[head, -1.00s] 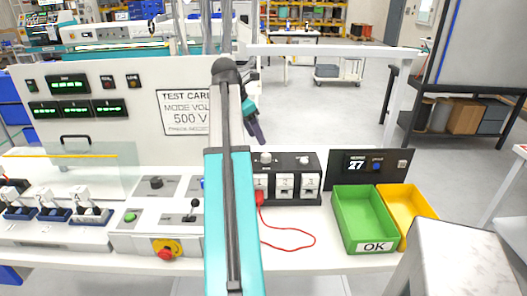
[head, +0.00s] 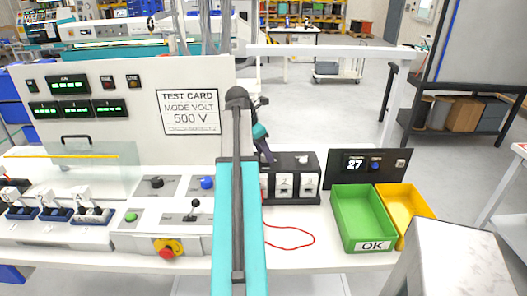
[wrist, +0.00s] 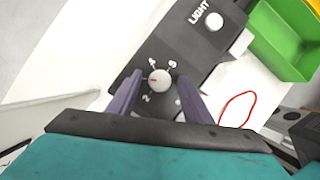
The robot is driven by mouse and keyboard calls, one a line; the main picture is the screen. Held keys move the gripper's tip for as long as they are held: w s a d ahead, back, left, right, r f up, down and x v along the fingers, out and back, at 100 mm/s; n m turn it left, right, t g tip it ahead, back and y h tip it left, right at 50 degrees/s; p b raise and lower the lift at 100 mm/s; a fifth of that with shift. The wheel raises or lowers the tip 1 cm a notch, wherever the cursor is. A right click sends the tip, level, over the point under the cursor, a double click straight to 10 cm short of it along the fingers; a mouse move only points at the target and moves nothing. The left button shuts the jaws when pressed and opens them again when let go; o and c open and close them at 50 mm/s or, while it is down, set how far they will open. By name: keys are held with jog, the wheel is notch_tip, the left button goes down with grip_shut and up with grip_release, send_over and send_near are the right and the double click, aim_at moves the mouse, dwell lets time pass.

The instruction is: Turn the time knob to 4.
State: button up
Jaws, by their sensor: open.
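The time knob (wrist: 159,82) is a small round white knob on a black box, seen in the wrist view. Numbers 2, 4 and what looks like 8 are printed around it. A short red mark on it points left, between the 2 and the 4. My gripper (wrist: 160,76) is open, with one purple finger on each side of the knob; I cannot tell whether they touch it. In the head view, my gripper (head: 269,157) is over the left part of the black box (head: 293,190) and hides the time knob.
A white button marked LIGHT (wrist: 214,20) is on the same box. A red cord (head: 290,246) lies in front of the box. A green bin (head: 348,236) and a yellow bin (head: 412,200) stand to the right. A test card (head: 189,110) is on the panel behind.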

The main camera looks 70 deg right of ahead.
jog(key=c, duration=1.1)
jog(key=shift+o, duration=0.2)
